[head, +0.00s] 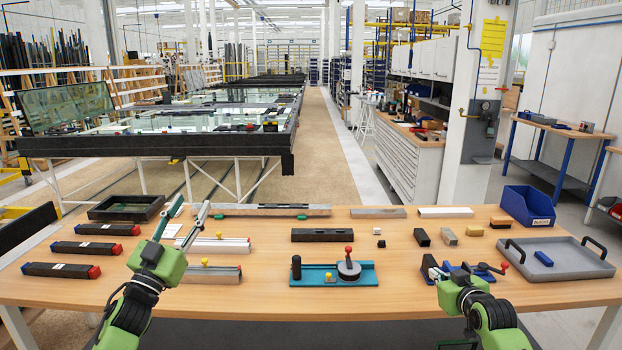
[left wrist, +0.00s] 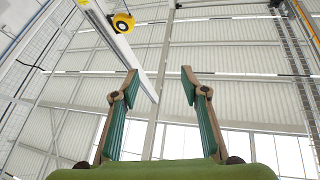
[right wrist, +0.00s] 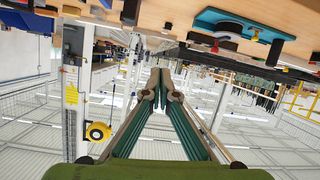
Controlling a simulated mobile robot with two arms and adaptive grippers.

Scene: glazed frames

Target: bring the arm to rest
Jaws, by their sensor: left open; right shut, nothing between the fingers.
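My left gripper (head: 184,222) is raised over the left part of the workbench (head: 400,293) in the head view. Its two fingers stand apart and point up and away; nothing is between them. In the left wrist view the open fingers (left wrist: 160,88) show against the hall's wall and windows. My right gripper (head: 468,270) is low over the front right part of the bench in the head view, with its fingers partly hard to make out among blue parts. In the right wrist view its fingertips (right wrist: 160,82) are together and hold nothing.
A teal fixture with a round knob (head: 333,274) stands at the bench's middle front. A grey tray (head: 563,262) and a blue bin (head: 527,206) are at the right. Black bars (head: 62,270) with red ends lie at the left, near a black tray (head: 127,208). Several small blocks lie between.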

